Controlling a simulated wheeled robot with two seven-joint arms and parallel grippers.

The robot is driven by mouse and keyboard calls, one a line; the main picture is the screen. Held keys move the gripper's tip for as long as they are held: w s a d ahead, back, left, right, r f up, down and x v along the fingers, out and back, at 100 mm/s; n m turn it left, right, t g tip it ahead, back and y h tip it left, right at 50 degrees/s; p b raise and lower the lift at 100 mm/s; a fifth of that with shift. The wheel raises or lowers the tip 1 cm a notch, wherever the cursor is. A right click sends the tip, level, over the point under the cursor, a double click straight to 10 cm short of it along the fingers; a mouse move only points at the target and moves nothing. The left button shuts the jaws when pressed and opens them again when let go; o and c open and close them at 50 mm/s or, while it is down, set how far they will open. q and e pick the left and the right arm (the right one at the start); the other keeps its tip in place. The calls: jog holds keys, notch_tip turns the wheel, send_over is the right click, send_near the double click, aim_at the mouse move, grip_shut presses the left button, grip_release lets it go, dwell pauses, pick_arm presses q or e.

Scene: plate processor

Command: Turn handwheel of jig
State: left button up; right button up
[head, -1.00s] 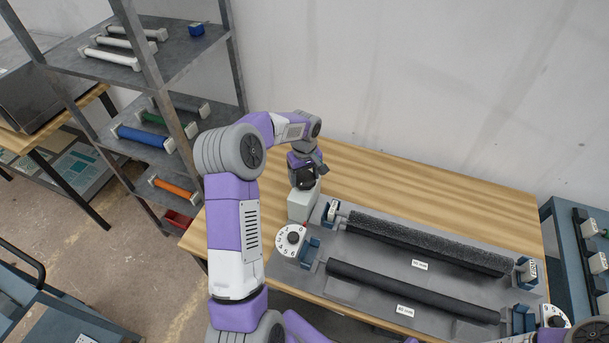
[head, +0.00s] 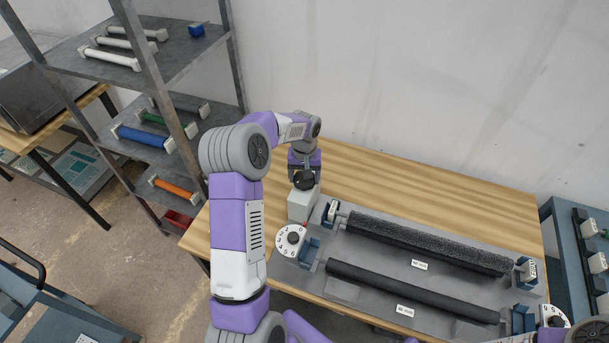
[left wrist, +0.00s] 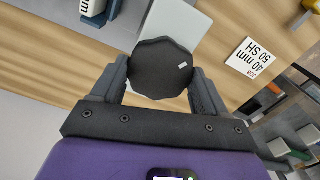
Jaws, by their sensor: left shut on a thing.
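A black, faceted round handwheel (left wrist: 162,66) sits on top of a pale grey box (head: 302,206), at the left end of the jig's grey base plate (head: 375,262). My left gripper (left wrist: 160,84) is over the handwheel, with one finger on each side of it, shut on it. In the head view the handwheel (head: 304,180) shows as a dark shape below my purple wrist, and the fingers are hard to make out. A small white mark shows on the handwheel's top in the left wrist view. My right gripper is out of view.
Two dark rollers, one rough (head: 430,243) and one smooth (head: 410,292), lie across the plate. A white numbered dial (head: 291,240) stands in front of the box. A metal shelf (head: 150,70) with rollers is at left. The wooden table (head: 400,190) behind the jig is clear.

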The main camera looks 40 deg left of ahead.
pick_arm(q)
jog(key=m, duration=0.6)
jog(key=shift+r+m, duration=0.1)
jog(key=shift+m, duration=0.2)
jog(key=m+p, duration=0.1)
jog(key=m, duration=0.4)
jog(key=shift+m, duration=0.3)
jog(key=o, duration=1.1)
jog(key=shift+c, duration=0.2)
notch_tip(320, 180, up, 8)
jog(key=shift+f, duration=0.25)
